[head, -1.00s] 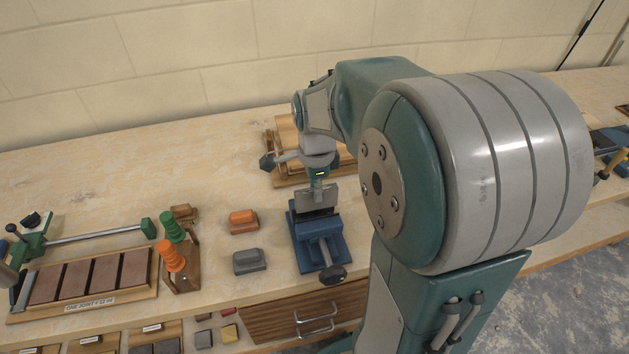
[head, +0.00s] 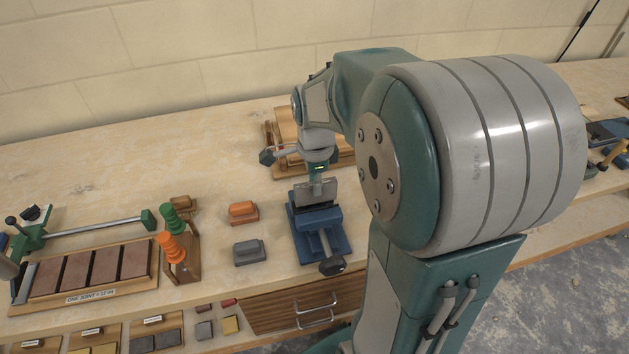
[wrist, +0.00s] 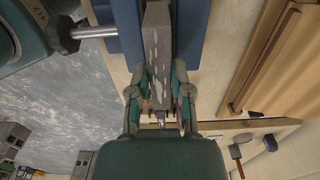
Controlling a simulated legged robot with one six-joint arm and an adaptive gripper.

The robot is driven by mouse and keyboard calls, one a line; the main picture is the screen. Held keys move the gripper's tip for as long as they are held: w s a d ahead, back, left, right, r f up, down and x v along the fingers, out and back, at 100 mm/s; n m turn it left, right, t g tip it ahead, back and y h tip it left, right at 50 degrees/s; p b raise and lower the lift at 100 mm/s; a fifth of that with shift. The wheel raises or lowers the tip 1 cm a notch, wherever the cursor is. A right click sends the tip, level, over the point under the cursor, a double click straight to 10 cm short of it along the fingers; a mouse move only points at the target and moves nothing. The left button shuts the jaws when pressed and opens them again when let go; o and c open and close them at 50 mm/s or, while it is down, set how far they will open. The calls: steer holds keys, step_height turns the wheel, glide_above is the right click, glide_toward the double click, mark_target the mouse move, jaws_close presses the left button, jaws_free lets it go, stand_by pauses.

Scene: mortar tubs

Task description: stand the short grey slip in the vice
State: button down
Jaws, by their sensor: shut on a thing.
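My gripper (head: 318,178) is shut on the short grey slip (head: 316,194), one finger on each side of it in the wrist view (wrist: 159,78). The slip is a flat grey plate, upright at the blue vice (head: 322,240) on the bench. In the wrist view the slip (wrist: 157,40) runs lengthwise between the vice's blue jaws (wrist: 190,35). Its lower edge is at the jaws in the head view; how deep it sits and whether it touches the jaws or floor cannot be told. The vice's handle (head: 332,265) points to the front.
A wooden rack with green and orange handles (head: 178,255) stands further left, beside a tray of brown slips (head: 90,277). A wooden frame (head: 278,160) lies behind my gripper.

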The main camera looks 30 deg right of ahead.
mark_target(315, 201)
steer(key=shift+f, duration=0.15)
steer(key=shift+a+f, duration=0.1)
steer(key=shift+f, duration=0.85)
steer(key=shift+f, duration=0.15)
steer(key=shift+f, duration=0.75)
jaws_free()
stand_by(0.4)
